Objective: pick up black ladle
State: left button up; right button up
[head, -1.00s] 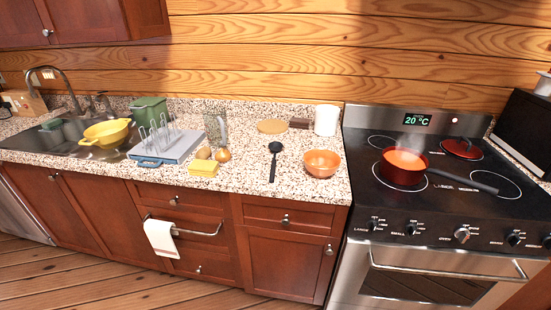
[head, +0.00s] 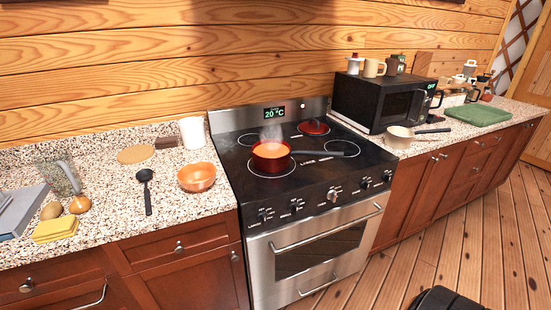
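The black ladle (head: 147,190) lies on the speckled granite counter (head: 112,222), left of the stove. Its round bowl points to the back and its handle points toward the counter's front edge. An orange bowl (head: 197,178) stands just to its right, apart from it. Neither of my grippers shows in the head view. A dark rounded shape at the bottom right edge is cut off, and I cannot tell what it is.
Onions (head: 79,204) and yellow sponges (head: 55,229) lie left of the ladle. A white cup (head: 192,132) and a round board (head: 136,154) stand behind it. A steaming red pot (head: 271,161) sits on the stove (head: 300,189). A microwave (head: 382,103) is further right.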

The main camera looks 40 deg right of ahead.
aim_at(145, 174)
jog(key=i+j, duration=0.2)
jog(key=j, duration=0.15)
jog(key=i+j, duration=0.2)
jog(key=j, duration=0.2)
jog(key=i+j, duration=0.25)
jog(key=j, duration=0.1)
